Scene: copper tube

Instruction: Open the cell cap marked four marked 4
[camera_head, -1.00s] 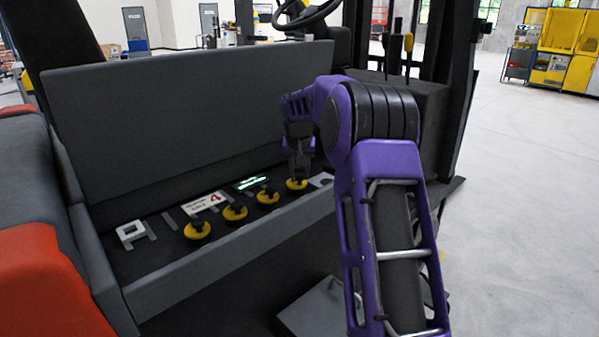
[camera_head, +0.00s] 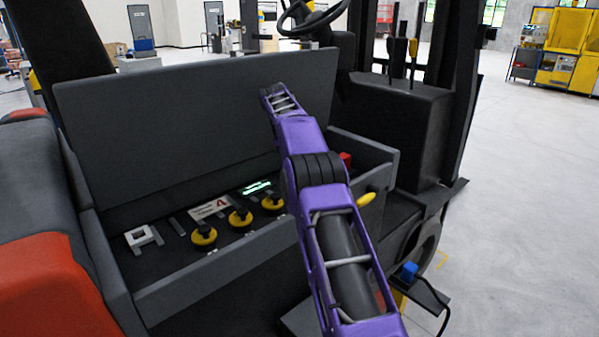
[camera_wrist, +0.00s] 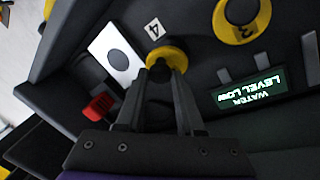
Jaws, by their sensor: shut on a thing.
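In the wrist view, a yellow cap (camera_wrist: 172,49) with a dark knob sits beside a small white tag marked 4 (camera_wrist: 155,28). My gripper (camera_wrist: 160,72) is shut on its knob, with one finger on each side. The fingers hide part of the cap; I cannot tell whether it is seated or loose. In the head view, my own arm hides the gripper and this cap.
Cap 3 (camera_wrist: 241,20) is beside the held cap. Three other yellow caps (camera_head: 240,218) show in the head view. A lit display (camera_wrist: 248,90) reads water level low. A red part (camera_wrist: 98,107) and a white plate (camera_wrist: 108,47) lie close to my fingers. The raised panel (camera_head: 190,115) stands behind.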

